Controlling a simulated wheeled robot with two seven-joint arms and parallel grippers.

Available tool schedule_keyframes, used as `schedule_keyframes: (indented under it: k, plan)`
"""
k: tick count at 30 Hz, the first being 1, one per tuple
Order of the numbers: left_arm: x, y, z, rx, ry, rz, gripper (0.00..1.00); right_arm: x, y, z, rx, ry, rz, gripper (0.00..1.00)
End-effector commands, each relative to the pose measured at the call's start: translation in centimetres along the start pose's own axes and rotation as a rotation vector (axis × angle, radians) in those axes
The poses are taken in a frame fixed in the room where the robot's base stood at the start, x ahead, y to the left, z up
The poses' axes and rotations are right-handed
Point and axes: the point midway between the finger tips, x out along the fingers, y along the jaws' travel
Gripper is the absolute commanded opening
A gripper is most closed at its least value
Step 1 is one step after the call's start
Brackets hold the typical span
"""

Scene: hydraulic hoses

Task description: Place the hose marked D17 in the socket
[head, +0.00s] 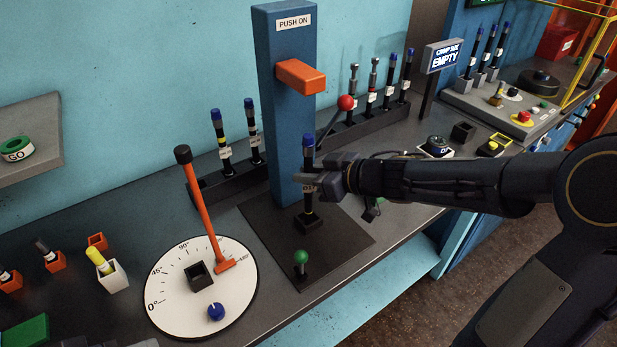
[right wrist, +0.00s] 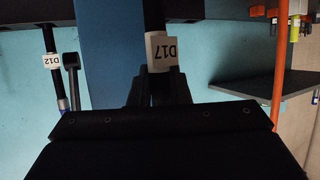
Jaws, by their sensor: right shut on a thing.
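The hose marked D17 (head: 308,148) is dark with a blue top end and stands about upright under the orange arm of the blue PUSH ON post. Its white D17 tag (right wrist: 163,52) reads upside down in the right wrist view. My right gripper (head: 323,181) is shut on the hose near the tag; the fingers (right wrist: 157,88) close around it just beside the tag. The hose's lower end meets a small black square socket (head: 307,222) on the dark base plate; I cannot tell how deep it sits. My left gripper is not in view.
The PUSH ON post (head: 285,120) with its orange arm (head: 300,76) rises close behind. A green-knobbed lever (head: 301,259) stands in front. A white angle dial (head: 165,300) with an orange lever is at left. Racks hold several other hoses (head: 221,137). A sign reads CRIMP SIZE EMPTY (head: 443,56).

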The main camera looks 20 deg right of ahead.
Motion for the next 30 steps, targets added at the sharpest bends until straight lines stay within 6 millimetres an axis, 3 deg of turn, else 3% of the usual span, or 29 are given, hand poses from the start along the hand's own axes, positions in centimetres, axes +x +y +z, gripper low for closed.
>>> schedule_keyframes:
  k: [9, 10, 14, 25, 30]
  plan:
    - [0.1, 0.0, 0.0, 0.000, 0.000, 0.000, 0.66, 0.1, 0.0, 0.3, 0.001, 0.001, 0.000, 0.00]
    - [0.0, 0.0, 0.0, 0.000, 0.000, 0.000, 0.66, 0.1, 0.0, 0.2, 0.001, 0.000, 0.000, 0.20]
    - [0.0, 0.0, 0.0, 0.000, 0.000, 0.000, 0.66, 0.1, 0.0, 0.2, 0.001, 0.000, 0.000, 0.37]
    - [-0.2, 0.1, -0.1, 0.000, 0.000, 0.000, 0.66, -0.2, 0.0, -0.3, -0.002, 0.001, 0.001, 0.38]
    - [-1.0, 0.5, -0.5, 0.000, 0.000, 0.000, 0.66, -3.0, 0.1, -0.4, 0.000, 0.000, 0.005, 0.38]
